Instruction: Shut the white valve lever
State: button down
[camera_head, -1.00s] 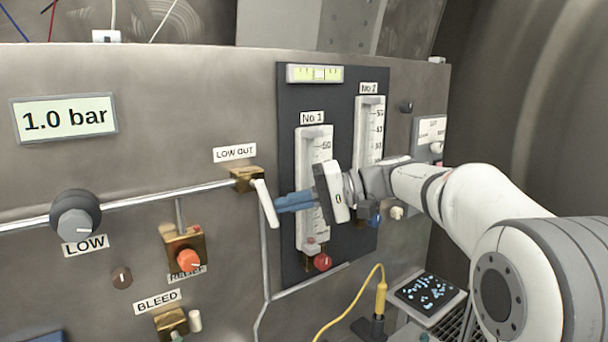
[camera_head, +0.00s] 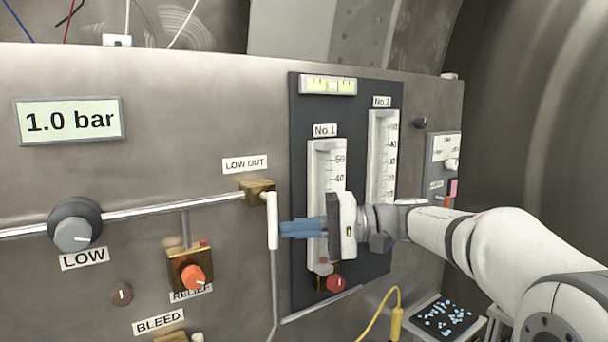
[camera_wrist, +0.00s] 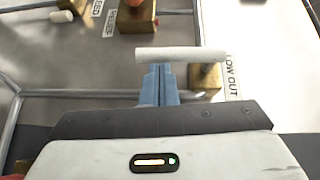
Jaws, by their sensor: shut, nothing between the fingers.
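The white valve lever (camera_head: 272,221) hangs straight down from the brass valve (camera_head: 257,192) beside the LOW OUT label. In the wrist view the lever (camera_wrist: 181,54) lies across the picture just beyond my fingertips, and the brass valve (camera_wrist: 205,80) is to the right of them. My gripper (camera_head: 283,228) is shut and empty, its blue fingers pointing left at the lever's lower half. In the wrist view the fingertips (camera_wrist: 159,70) meet the lever's edge. They look to be touching it or very close; I cannot tell which.
The No.1 flow tube (camera_head: 318,200) on the dark panel stands behind my gripper. The red knob (camera_head: 336,284) is below it. The relief valve's orange knob (camera_head: 192,277) and the LOW knob (camera_head: 73,233) are to the left. A steel pipe (camera_head: 160,206) runs left from the valve.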

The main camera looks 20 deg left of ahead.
jog(key=w+d, duration=0.7)
jog(key=d, duration=0.4)
jog(key=shift+b, duration=0.35)
jog(key=shift+w, duration=0.1)
jog(key=s+d+f+m+t+h, duration=0.2)
jog(key=s+d+f+t+h, duration=0.2)
jog(key=s+d+f+h, duration=0.4)
jog(key=s+d+f+m+t+h, duration=0.2)
jog(key=s+d+f+t+h, duration=0.2)
jog(key=s+d+f+h, duration=0.4)
jog(key=s+d+f, duration=0.6)
jog(key=d+f, duration=0.3)
jog(key=f, duration=0.1)
jog(key=shift+f+m, duration=0.3)
jog(key=shift+f, duration=0.1)
